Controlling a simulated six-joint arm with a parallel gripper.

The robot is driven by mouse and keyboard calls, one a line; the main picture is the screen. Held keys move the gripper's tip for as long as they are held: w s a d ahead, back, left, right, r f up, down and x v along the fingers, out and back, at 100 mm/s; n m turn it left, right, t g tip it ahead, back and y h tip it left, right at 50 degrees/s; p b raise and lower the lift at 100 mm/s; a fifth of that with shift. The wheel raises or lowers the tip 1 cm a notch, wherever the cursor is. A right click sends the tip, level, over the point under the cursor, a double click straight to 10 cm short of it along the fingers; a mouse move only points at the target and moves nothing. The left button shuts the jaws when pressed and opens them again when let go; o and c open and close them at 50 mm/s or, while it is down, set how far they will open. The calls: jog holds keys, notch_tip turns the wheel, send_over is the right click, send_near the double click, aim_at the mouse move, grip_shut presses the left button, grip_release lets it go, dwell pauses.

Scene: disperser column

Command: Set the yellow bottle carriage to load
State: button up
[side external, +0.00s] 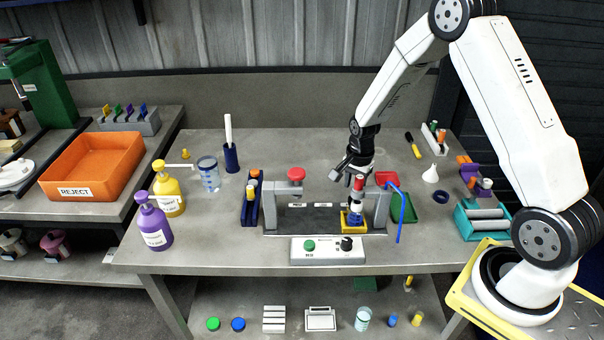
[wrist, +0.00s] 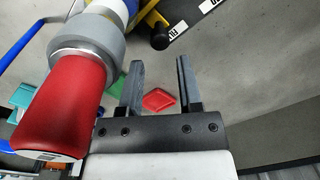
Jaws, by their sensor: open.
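The yellow bottle carriage (side external: 352,222) sits at the right end of the grey rail, beside the right grey post. On it stands an upright stack with blue and white bands, a grey collar and a red top (side external: 358,183). In the wrist view the red top (wrist: 62,105) fills the left, close to the camera. A yellow bar (wrist: 152,18) with a black knob (wrist: 159,39) shows at the top. My gripper (side external: 337,172) is above the carriage, near the red top. In the wrist view my gripper (wrist: 160,72) is open, with nothing between its fingers.
A control box (side external: 327,250) with a green button and black knob stands in front of the rail. A blue rack (side external: 250,198) is left; green tray (side external: 404,208) and blue rod (side external: 399,226) are right.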

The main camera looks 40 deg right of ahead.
jog(key=shift+w+f, duration=0.15)
jog(key=shift+f, duration=3)
grip_shut()
